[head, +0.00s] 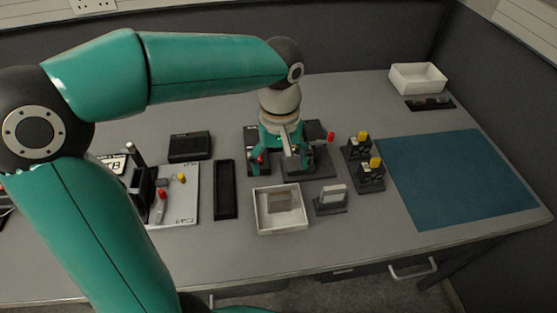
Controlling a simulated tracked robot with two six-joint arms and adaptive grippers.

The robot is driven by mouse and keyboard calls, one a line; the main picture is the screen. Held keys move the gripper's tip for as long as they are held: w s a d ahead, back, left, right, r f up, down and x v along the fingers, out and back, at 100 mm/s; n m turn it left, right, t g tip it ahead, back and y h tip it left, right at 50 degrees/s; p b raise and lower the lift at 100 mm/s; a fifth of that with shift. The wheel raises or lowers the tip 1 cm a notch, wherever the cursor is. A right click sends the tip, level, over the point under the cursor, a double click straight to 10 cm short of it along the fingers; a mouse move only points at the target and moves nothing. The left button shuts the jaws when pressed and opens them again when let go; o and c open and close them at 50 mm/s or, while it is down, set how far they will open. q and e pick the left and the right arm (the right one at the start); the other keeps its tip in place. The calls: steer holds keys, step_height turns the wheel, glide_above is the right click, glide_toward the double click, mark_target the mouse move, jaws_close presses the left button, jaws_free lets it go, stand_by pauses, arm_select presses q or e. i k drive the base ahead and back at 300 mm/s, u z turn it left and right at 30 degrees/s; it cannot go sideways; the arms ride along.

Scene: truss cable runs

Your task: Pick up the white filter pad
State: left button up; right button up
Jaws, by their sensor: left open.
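A small white block, which looks like the white filter pad (333,191), stands in a small dark holder (332,206) right of a white tray. The white tray (263,228) holds a grey-brown piece (279,201) whose kind I cannot tell. My left gripper (284,162) points down over dark fixtures, behind the tray and up and left of the white block. It is open, apart from the white block, and I see nothing held in it. My right gripper is not in view.
Red-handled dark fixtures (318,165) surround the left gripper. Two dark blocks with yellow tops (370,176) stand to the right. A long black tray (226,190) lies left of the white tray. A blue mat (460,178) is bare, and a white bin (418,77) stands behind it.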

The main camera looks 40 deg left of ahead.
mark_target(335, 193)
steer(key=k, duration=1)
